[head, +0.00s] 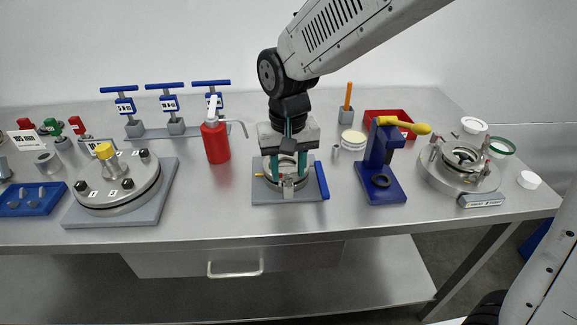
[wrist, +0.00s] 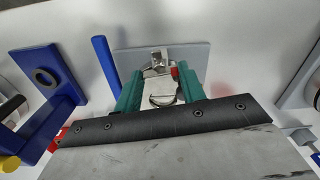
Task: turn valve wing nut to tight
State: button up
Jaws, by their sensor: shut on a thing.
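The valve fitting (head: 270,178) is a round metal ring assembly on a grey base plate (head: 263,198), with a blue lever (head: 321,180) at its right side. In the wrist view the blue lever (wrist: 106,68) is left of the fingers. My gripper (head: 287,172) points down over the fitting, its two teal fingers low at its front. In the wrist view my gripper (wrist: 160,74) is closed around small metal parts, where the wing nut (wrist: 157,63) shows partly at the fingertips. The fingers hide the nut's exact angle.
A red pump bottle (head: 216,143) stands to the left, and a blue stand (head: 380,180) with a yellow-handled tool (head: 405,125) to the right. A bolted round lid (head: 118,187) is farther left. A flanged metal port (head: 460,165) is at the far right. The table front is clear.

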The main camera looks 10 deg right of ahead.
jog(key=m, duration=1.3)
jog(key=shift+m, duration=0.3)
dwell(0.4)
jog(key=o, duration=1)
jog(key=shift+r, duration=0.1)
jog(key=shift+w, duration=0.1)
